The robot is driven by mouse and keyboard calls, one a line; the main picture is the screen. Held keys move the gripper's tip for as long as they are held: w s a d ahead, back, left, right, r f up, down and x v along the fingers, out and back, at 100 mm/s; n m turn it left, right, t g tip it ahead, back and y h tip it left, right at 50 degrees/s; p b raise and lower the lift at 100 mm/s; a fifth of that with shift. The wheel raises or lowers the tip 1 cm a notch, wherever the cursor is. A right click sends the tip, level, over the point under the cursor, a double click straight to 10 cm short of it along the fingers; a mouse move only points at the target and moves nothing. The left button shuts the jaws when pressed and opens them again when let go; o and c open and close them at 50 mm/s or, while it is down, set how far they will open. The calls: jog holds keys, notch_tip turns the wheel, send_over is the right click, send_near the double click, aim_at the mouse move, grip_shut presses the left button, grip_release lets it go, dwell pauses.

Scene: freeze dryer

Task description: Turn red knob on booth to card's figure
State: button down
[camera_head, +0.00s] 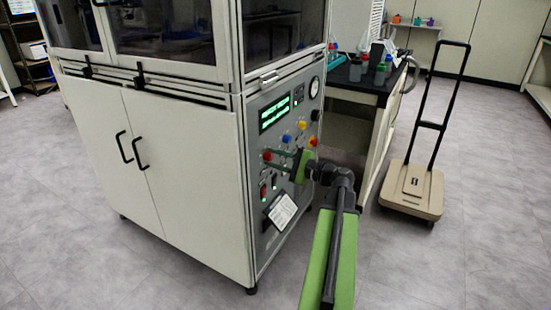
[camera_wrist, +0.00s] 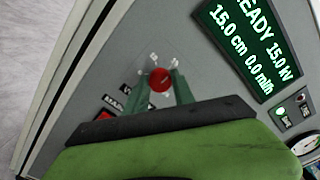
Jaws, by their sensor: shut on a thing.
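The booth (camera_head: 190,150) is a tall white cabinet with a grey control panel on its right side. The red knob (camera_wrist: 160,79) is on this panel, below and left of the lit display in the wrist view; it also shows in the head view (camera_head: 267,156). My gripper (camera_wrist: 160,88) has its two green fingers on either side of the knob and is shut on it. White marks show around the knob. A white card (camera_head: 281,211) with small print sits low on the panel; its figure is too small to read.
The green-lit display (camera_head: 275,113) reads 15.0 in the wrist view. Blue and yellow knobs, another red knob (camera_head: 313,141), a gauge and switches share the panel. A black-topped bench (camera_head: 345,93) and a hand cart (camera_head: 413,190) stand to the right. Grey floor is open in front.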

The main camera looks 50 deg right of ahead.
jog(key=c, duration=1.1)
grip_release()
jog(key=shift+o, duration=0.2)
jog(key=shift+s, duration=0.1)
jog(key=v, duration=1.7)
jog(key=shift+s, duration=0.2)
